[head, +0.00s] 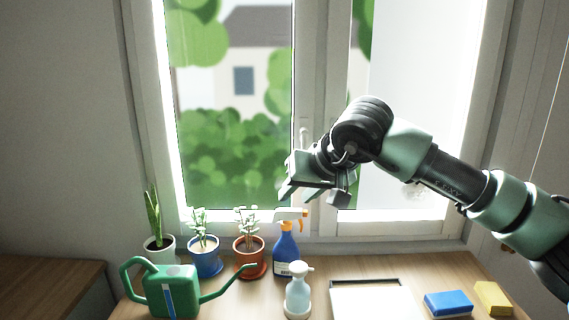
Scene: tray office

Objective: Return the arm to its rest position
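My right arm comes in from the right edge, bent and raised above the desk in front of the window. My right gripper (314,192) hangs in the air above the blue spray bottle (287,250), near the window handle. Its two fingers look spread apart, with nothing visible between them. My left gripper is not in the picture.
On the wooden desk (258,300) stand a green watering can (172,290), several potted plants (205,260), a pale soap dispenser (298,290) and a white tray (370,300). A blue sponge (448,303) and a yellow sponge (493,298) lie at right. The window (310,120) is behind.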

